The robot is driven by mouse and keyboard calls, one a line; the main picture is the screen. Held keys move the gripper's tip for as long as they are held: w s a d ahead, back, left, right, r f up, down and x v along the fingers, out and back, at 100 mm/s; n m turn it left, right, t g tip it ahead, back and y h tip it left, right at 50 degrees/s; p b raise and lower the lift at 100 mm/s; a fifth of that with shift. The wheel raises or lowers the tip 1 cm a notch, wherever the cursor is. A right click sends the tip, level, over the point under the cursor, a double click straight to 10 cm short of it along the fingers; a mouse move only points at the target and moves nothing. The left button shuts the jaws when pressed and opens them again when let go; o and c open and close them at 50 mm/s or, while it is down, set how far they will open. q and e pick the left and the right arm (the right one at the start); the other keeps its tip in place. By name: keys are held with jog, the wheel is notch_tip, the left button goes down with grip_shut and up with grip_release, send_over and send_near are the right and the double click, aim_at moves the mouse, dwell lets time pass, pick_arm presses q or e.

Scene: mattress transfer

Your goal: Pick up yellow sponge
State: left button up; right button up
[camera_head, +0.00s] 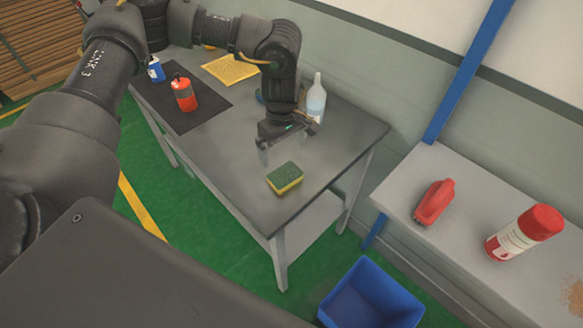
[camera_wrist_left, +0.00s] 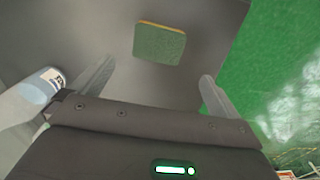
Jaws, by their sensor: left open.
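A yellow sponge (camera_head: 285,178) with a green top lies on the grey table (camera_head: 225,135), near its front right corner. My left gripper (camera_head: 283,151) is open and empty above the table, just behind the sponge in the head view. In the left wrist view the sponge (camera_wrist_left: 160,43) lies ahead of the fingertips, roughly between their lines and apart from them. The open left gripper (camera_wrist_left: 157,82) shows there with one finger on each side. My right gripper is not in view.
A clear bottle (camera_head: 316,98) stands close to my left gripper. A red container (camera_head: 184,94), a blue-white one (camera_head: 156,70) and a yellow cloth (camera_head: 230,69) are farther back. A blue bin (camera_head: 370,297) is on the floor; a side bench (camera_head: 480,215) holds red items.

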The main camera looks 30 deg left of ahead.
aim_at(286, 175)
pick_arm(q)
jog(key=shift+s+d+f+p, duration=0.15)
jog(key=shift+f+p, duration=0.2)
jog(key=shift+f, duration=0.2)
jog(key=shift+s+f+p, duration=0.15)
jog(key=shift+f+p, duration=0.15)
jog(key=shift+f, duration=0.25)
jog(key=shift+w+d+f+p, duration=0.1)
jog(key=shift+f+p, duration=0.05)
jog(key=shift+f, duration=0.45)
jog(key=shift+w+f+p, duration=0.1)
jog(key=shift+f+p, duration=0.05)
jog(key=shift+f, duration=0.95)
notch_tip(286, 175, down, 4)
jog(key=p, duration=0.3)
jog(key=shift+w+d, duration=0.1)
jog(key=shift+f+p, duration=0.3)
jog(key=shift+f, duration=0.25)
jog(key=c, duration=0.8)
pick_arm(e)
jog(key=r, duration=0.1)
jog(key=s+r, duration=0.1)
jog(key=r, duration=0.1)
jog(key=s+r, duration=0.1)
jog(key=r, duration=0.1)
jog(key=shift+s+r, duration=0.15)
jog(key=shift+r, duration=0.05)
